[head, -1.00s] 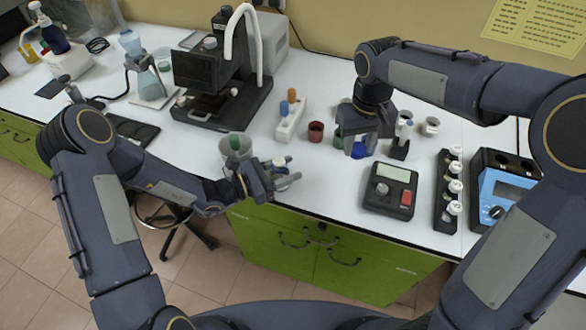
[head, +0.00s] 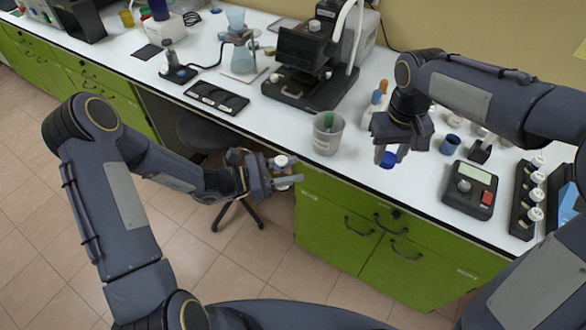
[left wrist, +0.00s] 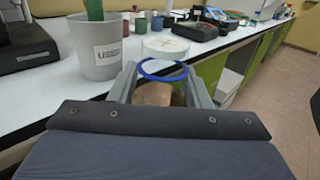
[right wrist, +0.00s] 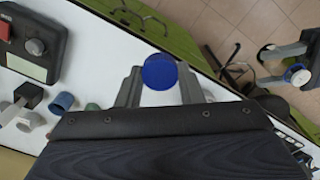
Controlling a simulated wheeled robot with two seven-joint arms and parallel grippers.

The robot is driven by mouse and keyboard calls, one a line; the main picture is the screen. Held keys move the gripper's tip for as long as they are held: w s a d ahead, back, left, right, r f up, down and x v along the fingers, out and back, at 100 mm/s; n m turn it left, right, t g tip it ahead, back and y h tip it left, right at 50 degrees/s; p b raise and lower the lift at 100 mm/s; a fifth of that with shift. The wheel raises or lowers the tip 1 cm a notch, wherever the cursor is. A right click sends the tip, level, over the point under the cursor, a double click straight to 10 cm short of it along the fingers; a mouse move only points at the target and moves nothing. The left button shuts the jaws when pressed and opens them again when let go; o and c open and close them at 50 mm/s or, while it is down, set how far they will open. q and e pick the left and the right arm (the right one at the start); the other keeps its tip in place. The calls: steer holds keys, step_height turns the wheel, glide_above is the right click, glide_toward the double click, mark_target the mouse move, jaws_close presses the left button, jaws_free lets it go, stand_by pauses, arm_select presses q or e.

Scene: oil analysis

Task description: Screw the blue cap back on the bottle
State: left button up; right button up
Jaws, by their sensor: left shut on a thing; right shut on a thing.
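My left gripper (head: 288,174) is shut on the bottle (head: 283,163), held in front of the table edge. In the left wrist view the bottle (left wrist: 154,94) has a brownish body, a blue ring and a pale round top; most of its body is hidden. My right gripper (head: 395,155) is shut on the blue cap (head: 388,160), above the table's front edge to the right of the bottle. In the right wrist view the blue cap (right wrist: 160,72) sits between the fingertips. The bottle (right wrist: 298,75) shows there at the far right. Cap and bottle are well apart.
A grey beaker (head: 327,138) with a green item in it stands near the table edge, between the grippers. A blue cup (head: 450,144), a meter (head: 468,190) and a rack of white-capped bottles (head: 527,198) stand to the right. Open floor lies before the green cabinets.

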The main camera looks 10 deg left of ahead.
arm_select(q)
steer(key=shift+a, duration=0.25)
arm_select(e)
steer(key=shift+a, duration=0.15)
arm_select(q)
steer(key=o, duration=0.4)
steer(key=c, duration=0.7)
